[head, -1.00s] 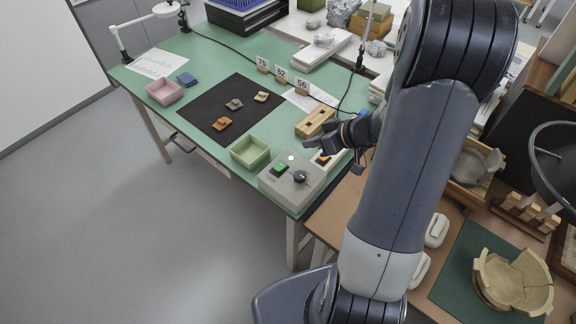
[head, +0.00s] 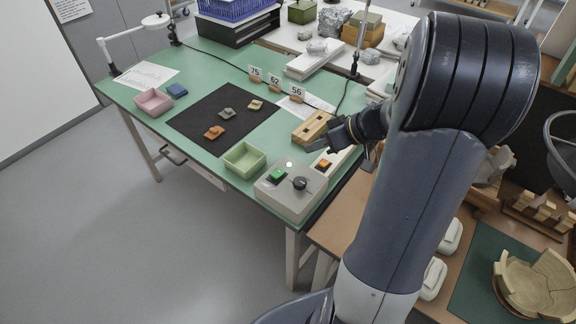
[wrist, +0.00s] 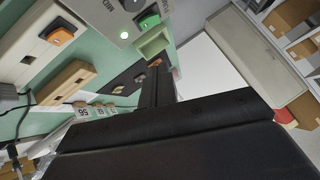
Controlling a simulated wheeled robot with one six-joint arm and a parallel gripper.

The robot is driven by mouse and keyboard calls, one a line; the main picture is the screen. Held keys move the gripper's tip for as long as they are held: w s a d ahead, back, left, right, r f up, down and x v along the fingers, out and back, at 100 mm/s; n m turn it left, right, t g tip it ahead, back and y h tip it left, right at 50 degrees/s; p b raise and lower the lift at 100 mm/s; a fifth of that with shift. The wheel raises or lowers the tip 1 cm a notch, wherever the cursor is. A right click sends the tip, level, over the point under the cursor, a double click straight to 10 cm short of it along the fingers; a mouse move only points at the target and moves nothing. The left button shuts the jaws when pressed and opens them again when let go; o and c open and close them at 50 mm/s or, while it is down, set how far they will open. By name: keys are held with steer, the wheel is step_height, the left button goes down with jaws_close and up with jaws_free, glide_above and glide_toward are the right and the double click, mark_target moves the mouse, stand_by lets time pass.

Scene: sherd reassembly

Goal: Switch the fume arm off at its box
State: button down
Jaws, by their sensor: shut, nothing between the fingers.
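A grey control box (head: 291,196) sits at the near right corner of the green table. It carries a green button (head: 278,175), a black knob (head: 299,183) and a small lit lamp (head: 289,164). The green button (wrist: 149,21) and lamp (wrist: 124,35) also show in the wrist view. Behind it is a pale box (wrist: 30,40) with an orange switch (head: 323,164), also in the wrist view (wrist: 61,35). Which box serves the fume arm I cannot tell. My gripper (head: 312,147) is shut and empty, above the table beyond the grey box, apart from both boxes.
A green tray (head: 244,171) stands left of the grey box. A wooden block with holes (head: 312,128) lies behind. Sherds lie on a black mat (head: 190,123), with number cards (head: 274,81) behind it. A bowl (head: 538,284) stands at the lower right.

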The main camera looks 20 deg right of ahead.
steer(key=b, duration=0.3)
glide_above(273, 173)
steer(key=s+d, duration=0.1)
steer(key=d, duration=0.2)
step_height(273, 173, down, 7)
steer(key=shift+d+f, duration=0.15)
steer(key=shift+s+a+f, duration=0.15)
steer(key=shift+s+f, duration=0.05)
steer(key=shift+f, duration=0.35)
steer(key=shift+s+a+f, duration=0.1)
steer(key=shift+s+f, duration=0.1)
steer(key=shift+f, duration=0.35)
steer(key=shift+s+a+f, duration=0.1)
steer(key=shift+a+f, duration=0.05)
steer(key=shift+f, duration=0.3)
